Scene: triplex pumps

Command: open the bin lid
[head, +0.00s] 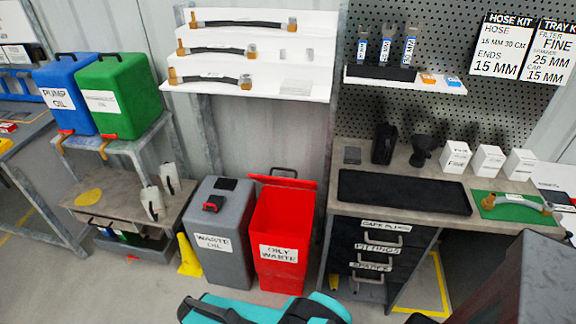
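A red bin labelled OILY WASTE (280,254) stands on the floor in the middle of the head view. Its red lid (262,180) shows as a thin, slightly slanted strip at the back of the top, with a dark handle above it. The lid looks raised, and the red inside of the bin seems to show below it. A grey bin labelled WASTE OIL (222,258) stands close on its left, with a dark and red fitting on top. Teal and dark parts of my arm show at the bottom edge. My gripper is not in view.
A yellow cone (188,256) stands left of the grey bin. A workbench with dark drawers (378,246) is just right of the red bin. A white hose shelf (250,88) hangs above the bins. Blue (68,92) and green (122,97) containers stand at left.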

